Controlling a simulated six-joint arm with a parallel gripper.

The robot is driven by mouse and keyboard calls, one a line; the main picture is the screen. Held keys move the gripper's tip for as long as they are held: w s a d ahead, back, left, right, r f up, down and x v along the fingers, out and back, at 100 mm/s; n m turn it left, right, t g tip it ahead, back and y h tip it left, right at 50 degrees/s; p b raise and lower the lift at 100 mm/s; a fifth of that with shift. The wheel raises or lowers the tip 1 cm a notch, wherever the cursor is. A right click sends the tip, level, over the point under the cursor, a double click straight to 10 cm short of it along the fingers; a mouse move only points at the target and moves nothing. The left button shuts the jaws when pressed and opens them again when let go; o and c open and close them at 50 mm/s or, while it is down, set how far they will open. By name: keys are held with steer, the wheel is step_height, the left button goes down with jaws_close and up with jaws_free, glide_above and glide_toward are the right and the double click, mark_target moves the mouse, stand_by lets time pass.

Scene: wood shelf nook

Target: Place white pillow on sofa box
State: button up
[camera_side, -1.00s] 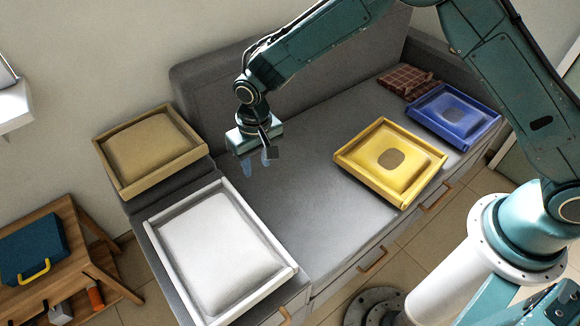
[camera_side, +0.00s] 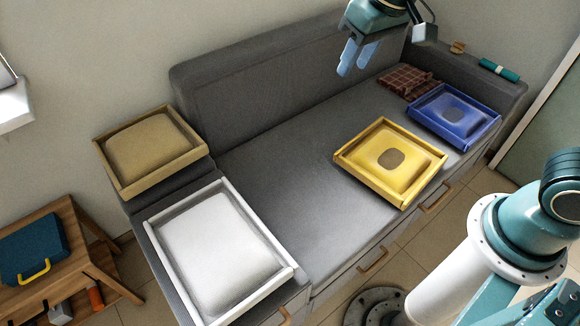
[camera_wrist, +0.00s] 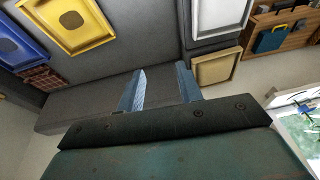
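The white pillow (camera_side: 215,250) lies in a white tray-like box (camera_side: 253,218) on the left arm of the grey sofa (camera_side: 290,180). It shows partly at the top of the wrist view (camera_wrist: 218,14). A tan pillow (camera_side: 152,146) sits in a tan box behind it. A yellow pillow in a yellow box (camera_side: 425,177) and a blue pillow in a blue box (camera_side: 478,138) rest on the seat. I cannot tell which is the sofa box. My gripper (camera_side: 352,66) is high near the backrest, right of centre, far from the white pillow. Its fingers (camera_wrist: 160,78) are apart and empty.
A brown checked item (camera_side: 405,80) lies on the seat by the right arm. A teal roll (camera_side: 499,70) and a small tan item (camera_side: 457,47) are on that arm. A wooden side table (camera_side: 65,250) stands at left. The middle seat is clear.

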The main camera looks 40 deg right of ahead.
steer(key=s+d+r+t, duration=0.1)
steer(key=s+d, duration=0.3)
steer(key=s, duration=0.5)
steer(key=s+d+r+t, duration=0.1)
steer(key=s+d, duration=0.3)
steer(key=s, duration=0.5)
steer(key=shift+s+d+r+h, duration=0.3)
steer(key=shift+r+h, duration=0.1)
steer(key=shift+r, duration=0.4)
